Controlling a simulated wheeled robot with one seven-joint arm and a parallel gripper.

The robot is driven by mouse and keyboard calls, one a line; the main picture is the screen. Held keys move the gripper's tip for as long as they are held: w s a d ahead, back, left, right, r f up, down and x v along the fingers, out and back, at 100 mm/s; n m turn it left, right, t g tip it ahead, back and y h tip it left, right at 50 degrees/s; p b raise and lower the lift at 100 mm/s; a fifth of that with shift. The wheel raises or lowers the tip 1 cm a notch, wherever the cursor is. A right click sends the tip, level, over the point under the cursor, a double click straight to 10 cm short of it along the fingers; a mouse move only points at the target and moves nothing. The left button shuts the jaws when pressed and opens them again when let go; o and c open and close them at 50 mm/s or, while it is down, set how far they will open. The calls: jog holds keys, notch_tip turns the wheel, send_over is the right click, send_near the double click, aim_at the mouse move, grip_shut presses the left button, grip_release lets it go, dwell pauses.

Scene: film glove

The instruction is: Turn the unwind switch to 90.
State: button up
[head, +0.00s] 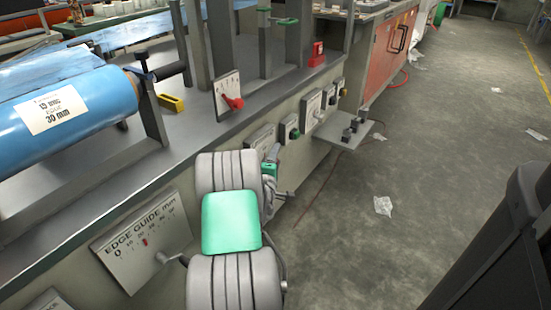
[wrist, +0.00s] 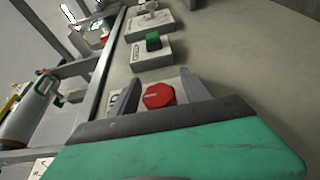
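Several small control plates sit in a row on the bench's front face; their labels are too small to read, so I cannot tell which is the unwind switch. In the wrist view, a red knob (wrist: 158,95) shows between the fingers of my gripper (wrist: 159,78). The fingers are apart, one on each side of it; I cannot tell whether they touch it. Beyond it are a green switch (wrist: 153,41) and a plate with a grey rotary knob (wrist: 150,17). In the head view, the nearest plate (head: 262,137) is partly hidden by my arm; the green switch (head: 294,131) is beyond.
A dial plate with a red lever (head: 233,102) stands on the bench top. An edge guide scale (head: 140,240) is on the front face, left of my arm. A small shelf (head: 343,132) juts out beyond the switches. The floor to the right is mostly clear.

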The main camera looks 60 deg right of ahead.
grip_shut()
dwell(0.4)
jog(key=shift+r+p, duration=0.2)
jog(key=shift+p, duration=0.8)
jog(key=shift+w+a+f+m+t+y+p, duration=0.1)
jog(key=shift+a+f+m+y+p, duration=0.55)
jog(key=shift+y+p, duration=1.95)
jog(key=shift+w+a+f+m+t+y+p, duration=0.1)
jog(key=shift+a+f+m+y+p, duration=0.5)
jog(key=shift+y+p, duration=2)
jog(key=shift+a+f+m+t+y+p, duration=0.25)
jog(key=shift+m+y+p, duration=0.7)
jog(key=shift+y+p, duration=1.6)
jog(key=shift+d+g+y+b, duration=0.1)
jog(key=shift+g+y+b, duration=0.15)
jog(key=shift+y+b, duration=0.45)
